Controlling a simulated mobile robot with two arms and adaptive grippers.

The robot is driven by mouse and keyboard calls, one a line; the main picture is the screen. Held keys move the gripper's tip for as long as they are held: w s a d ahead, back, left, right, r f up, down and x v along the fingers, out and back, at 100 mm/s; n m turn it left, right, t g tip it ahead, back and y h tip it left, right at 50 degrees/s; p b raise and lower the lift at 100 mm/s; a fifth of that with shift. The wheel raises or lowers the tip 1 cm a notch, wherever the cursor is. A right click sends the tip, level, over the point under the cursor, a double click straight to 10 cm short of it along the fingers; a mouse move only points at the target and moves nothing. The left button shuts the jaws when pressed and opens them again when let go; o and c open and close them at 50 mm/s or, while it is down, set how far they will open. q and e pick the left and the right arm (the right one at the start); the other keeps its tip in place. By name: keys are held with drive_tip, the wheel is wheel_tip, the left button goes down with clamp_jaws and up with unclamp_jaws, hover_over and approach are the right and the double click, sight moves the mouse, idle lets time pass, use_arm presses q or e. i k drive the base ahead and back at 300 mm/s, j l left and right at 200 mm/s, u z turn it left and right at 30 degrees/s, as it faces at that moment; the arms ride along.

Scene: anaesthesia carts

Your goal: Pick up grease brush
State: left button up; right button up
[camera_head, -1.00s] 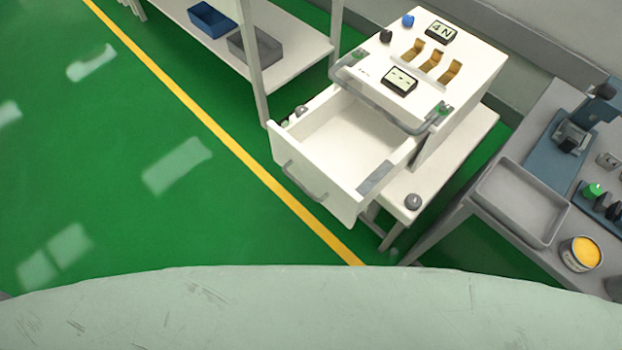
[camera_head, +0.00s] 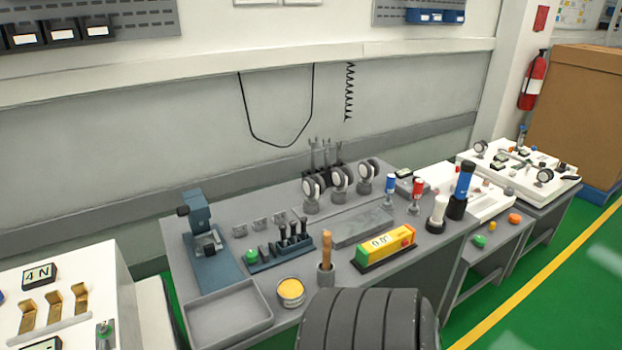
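A brown wooden handle (camera_head: 326,246), which looks like the grease brush, stands upright in a small grey cup (camera_head: 326,277) near the front of the grey workbench. Its lower end is hidden inside the cup. An open tin of yellow grease (camera_head: 290,292) stands just left of the cup. Neither of my grippers is in view.
A grey tray (camera_head: 228,316) lies left of the tin. A yellow-green gauge box (camera_head: 385,247) sits right of the cup, with bottles beyond. The white cart (camera_head: 75,335) stands at left. A dark ribbed shape, unclear to me, covers part of the bench front.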

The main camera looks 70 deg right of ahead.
sight(327, 235)
drive_tip(key=z, duration=2.4)
drive_tip(key=l+u, duration=0.4)
drive_tip(key=l, duration=0.3)
drive_tip(key=k, duration=0.05)
